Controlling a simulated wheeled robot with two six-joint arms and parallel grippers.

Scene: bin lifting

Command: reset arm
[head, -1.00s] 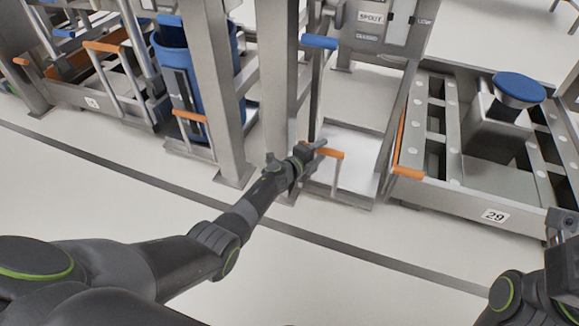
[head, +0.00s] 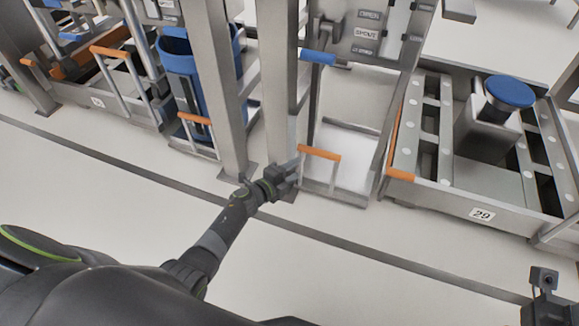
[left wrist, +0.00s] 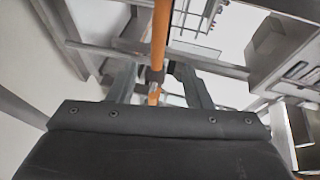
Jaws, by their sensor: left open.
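My left arm reaches from the lower left to the middle of the head view. Its gripper (head: 292,172) is beside the orange handle bar (head: 320,153) of the low steel frame. In the left wrist view my left gripper's two dark fingers (left wrist: 158,85) stand apart. An orange bar (left wrist: 160,45) runs up the picture between and beyond them; I cannot tell whether it touches a finger. At the lower right of the head view a dark part of my right arm shows, but its fingers cannot be made out.
Steel posts (head: 279,95) stand right behind my left gripper. A blue bin (head: 181,70) stands in the frame at left. A steel station numbered 29 (head: 482,214) with a blue-topped container (head: 490,105) is at right. The floor in front is clear.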

